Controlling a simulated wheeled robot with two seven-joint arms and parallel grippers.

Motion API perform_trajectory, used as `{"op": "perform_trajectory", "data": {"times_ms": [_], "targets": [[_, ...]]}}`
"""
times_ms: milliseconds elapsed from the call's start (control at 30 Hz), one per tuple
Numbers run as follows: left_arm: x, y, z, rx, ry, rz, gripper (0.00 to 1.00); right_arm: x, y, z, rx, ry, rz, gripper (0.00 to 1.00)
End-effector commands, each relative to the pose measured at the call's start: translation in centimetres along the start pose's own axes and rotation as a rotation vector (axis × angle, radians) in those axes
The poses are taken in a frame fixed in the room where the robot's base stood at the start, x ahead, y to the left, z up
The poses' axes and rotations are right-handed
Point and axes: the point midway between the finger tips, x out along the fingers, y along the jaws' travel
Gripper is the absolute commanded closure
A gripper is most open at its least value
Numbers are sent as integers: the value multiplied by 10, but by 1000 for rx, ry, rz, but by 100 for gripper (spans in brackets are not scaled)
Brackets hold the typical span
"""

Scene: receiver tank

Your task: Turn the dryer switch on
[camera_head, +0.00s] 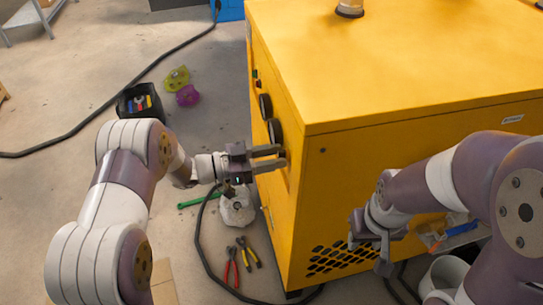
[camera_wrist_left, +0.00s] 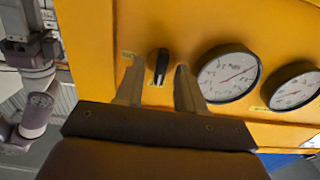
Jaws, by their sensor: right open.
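The yellow dryer cabinet (camera_head: 400,60) stands at the right in the head view. In the left wrist view, its black rotary switch (camera_wrist_left: 161,66) sits on the yellow panel, left of two round gauges. My left gripper (camera_head: 281,157) is at this panel. In the left wrist view, its fingers (camera_wrist_left: 158,72) stand apart on either side of the switch, with a visible gap on each side. I cannot tell how deep the tips reach. The switch is hidden in the head view. My right gripper (camera_head: 371,242) is open and empty in front of the cabinet's grille side.
The larger gauge (camera_wrist_left: 228,74) and the smaller gauge (camera_wrist_left: 295,90) are right of the switch. On the floor are red pliers (camera_head: 231,267), a green tool (camera_head: 198,200), a black bin (camera_head: 139,102) and a black cable (camera_head: 95,118). A white bucket (camera_head: 445,274) stands near my right arm.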

Motion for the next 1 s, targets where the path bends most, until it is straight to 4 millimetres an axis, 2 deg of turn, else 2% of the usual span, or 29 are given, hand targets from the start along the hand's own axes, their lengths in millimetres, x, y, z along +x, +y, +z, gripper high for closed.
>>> {"op": "perform_trajectory", "data": {"times_ms": [33, 133, 567, 1000], "targets": [[0, 0, 0, 0, 0, 0, 68, 0, 0, 0, 0, 0, 0, 57], [0, 0, 0, 0, 0, 0, 100, 0, 0, 0, 0, 0, 0, 57], [0, 0, 1, 50, 0, 0, 100, 3, 0, 0, 0, 0, 0, 57], [0, 1, 3, 396, 0, 0, 100, 22, 0, 3, 0, 0, 0, 57]]}}
